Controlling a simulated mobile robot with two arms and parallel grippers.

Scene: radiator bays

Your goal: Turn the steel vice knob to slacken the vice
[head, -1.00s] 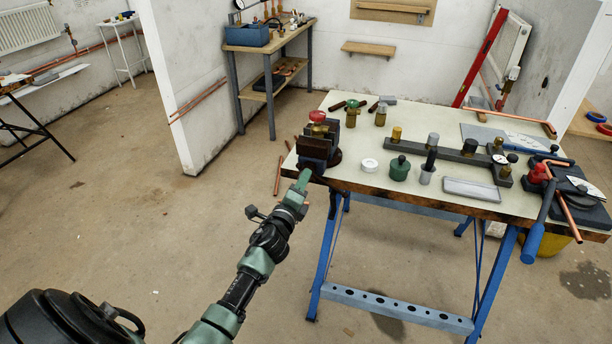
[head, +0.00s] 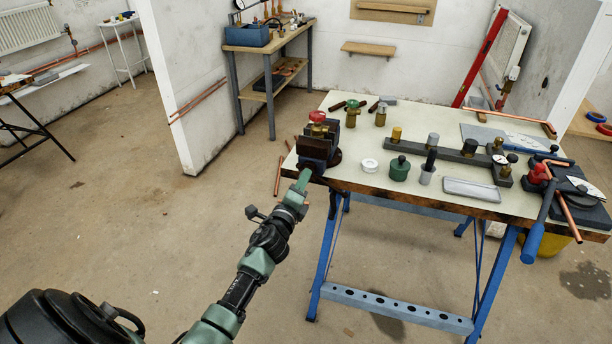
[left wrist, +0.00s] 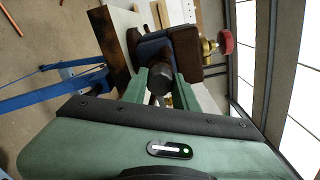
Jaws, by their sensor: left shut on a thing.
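The dark vice (head: 318,150) is fixed at the left front corner of the workbench. A brass valve with a red handwheel (head: 317,116) stands at its jaws. My left gripper (head: 304,178) reaches the front of the vice from below left. In the left wrist view, the steel vice knob (left wrist: 160,78) is a dark round end between the two green fingers of my left gripper (left wrist: 160,92), which is shut on it. The vice body (left wrist: 186,50) and the red handwheel (left wrist: 226,42) show behind it. In the head view the knob is hidden by the gripper. My right gripper is out of view.
The workbench top (head: 350,181) holds a white tape roll (head: 370,165), a green pot (head: 399,169), a grey tray (head: 471,188) and a long dark bar fixture (head: 450,153). Copper pipes lean by the bench's left edge. The floor left of the bench is clear.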

